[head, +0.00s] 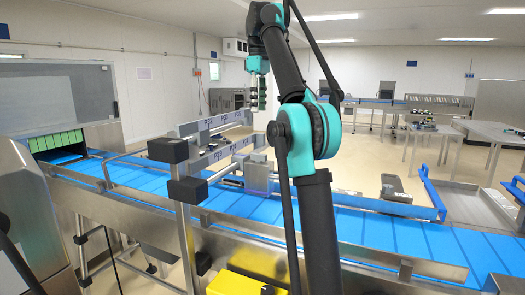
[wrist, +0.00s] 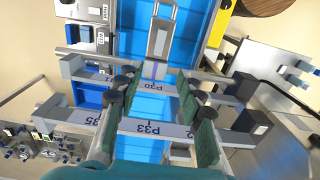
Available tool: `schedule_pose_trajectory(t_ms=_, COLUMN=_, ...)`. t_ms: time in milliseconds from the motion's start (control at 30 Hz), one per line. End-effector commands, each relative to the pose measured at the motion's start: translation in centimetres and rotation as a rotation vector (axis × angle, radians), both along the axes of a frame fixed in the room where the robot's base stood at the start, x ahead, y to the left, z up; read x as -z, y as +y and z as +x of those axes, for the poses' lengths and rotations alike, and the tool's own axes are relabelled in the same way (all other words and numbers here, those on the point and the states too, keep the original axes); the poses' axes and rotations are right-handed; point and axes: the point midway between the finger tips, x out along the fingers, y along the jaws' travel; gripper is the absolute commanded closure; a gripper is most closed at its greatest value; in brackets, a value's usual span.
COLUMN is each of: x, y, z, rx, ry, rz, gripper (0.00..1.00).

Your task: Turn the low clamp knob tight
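My gripper (head: 258,92) hangs high above the blue conveyor in the head view, fingers pointing down. In the wrist view my gripper (wrist: 157,82) has its green-padded fingers wide apart with nothing between them. Below it are the grey label rails, one marked P33 (wrist: 140,128) and one marked P30 (wrist: 140,86). In the head view these rails (head: 215,155) cross over the belt behind the black end blocks. Small dark knob-like parts (head: 212,147) show on the rails. I cannot tell which is the low clamp knob, or how tight it is.
The blue conveyor belt (head: 400,235) runs across the front between metal side rails. A black end block (head: 168,150) stands on a near post. A yellow box (head: 235,284) sits low at the front. The sealer housing (head: 60,100) is at left. Tables (head: 490,131) stand farther right.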

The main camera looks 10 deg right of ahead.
Motion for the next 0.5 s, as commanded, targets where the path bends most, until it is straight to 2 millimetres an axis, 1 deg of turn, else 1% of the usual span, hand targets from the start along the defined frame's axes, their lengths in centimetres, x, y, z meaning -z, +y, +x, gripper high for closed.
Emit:
schedule_pose_trajectory(t_ms=100, x=0.5, y=0.0, z=0.0, rx=0.000, ry=0.000, rz=0.000, gripper=0.62)
schedule_pose_trajectory(t_ms=233, x=1.7, y=0.0, z=0.0, rx=0.000, ry=0.000, rz=0.000, gripper=0.62)
schedule_pose_trajectory(t_ms=500, x=5.5, y=0.0, z=0.0, rx=0.000, ry=0.000, rz=0.000, gripper=0.62)
